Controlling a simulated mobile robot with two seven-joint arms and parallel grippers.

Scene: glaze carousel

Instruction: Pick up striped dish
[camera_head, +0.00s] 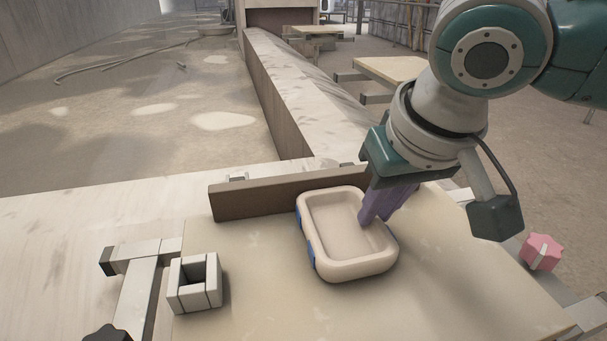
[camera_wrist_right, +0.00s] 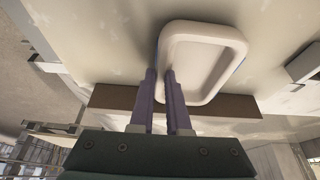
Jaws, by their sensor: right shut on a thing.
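The striped dish (camera_head: 352,268) is a cream, rounded rectangular dish with blue patches on its left side in the head view. It is empty and lies level on or just over the pale board; I cannot tell if there is a gap. My right gripper (camera_head: 372,217) has purple fingers shut on the dish's right rim. In the right wrist view, the fingers (camera_wrist_right: 162,88) straddle the near rim of the dish (camera_wrist_right: 238,48), one outside and one inside. My left gripper is not in view.
A brown upright strip (camera_head: 255,198) runs along the board's back edge, close behind the dish. A small square open holder (camera_head: 195,284) stands on the left. A pink star-shaped knob (camera_head: 541,252) is at the right. The front of the board (camera_head: 400,310) is clear.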

